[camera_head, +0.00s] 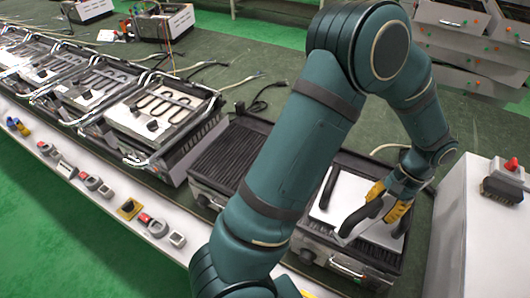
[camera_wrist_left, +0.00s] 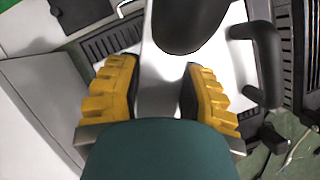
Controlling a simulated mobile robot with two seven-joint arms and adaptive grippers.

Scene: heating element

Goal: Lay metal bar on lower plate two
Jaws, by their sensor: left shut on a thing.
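My left gripper (camera_head: 388,203) is over the right-hand grill and shut on the metal bar. In the left wrist view the yellow fingers (camera_wrist_left: 162,95) sit on both sides of the bar's pale metal part (camera_wrist_left: 160,72). The bar's thick dark end (camera_wrist_left: 190,22) reaches away from the fingers; it shows as a curved black piece in the head view (camera_head: 360,215). Below lies a pale flat plate (camera_head: 322,214) with a black handle (camera_head: 328,187), on the grill's dark ribbed lower plate (camera_head: 384,239). Whether the bar touches the pale plate is unclear. My right gripper is out of view.
Another ribbed grill (camera_head: 225,155) stands to the left, partly behind my arm. Units with heating coils (camera_head: 160,110) line the bench further left. A white cabinet (camera_head: 480,240) with a red-topped switch (camera_head: 510,166) stands close on the right. Cables lie behind.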

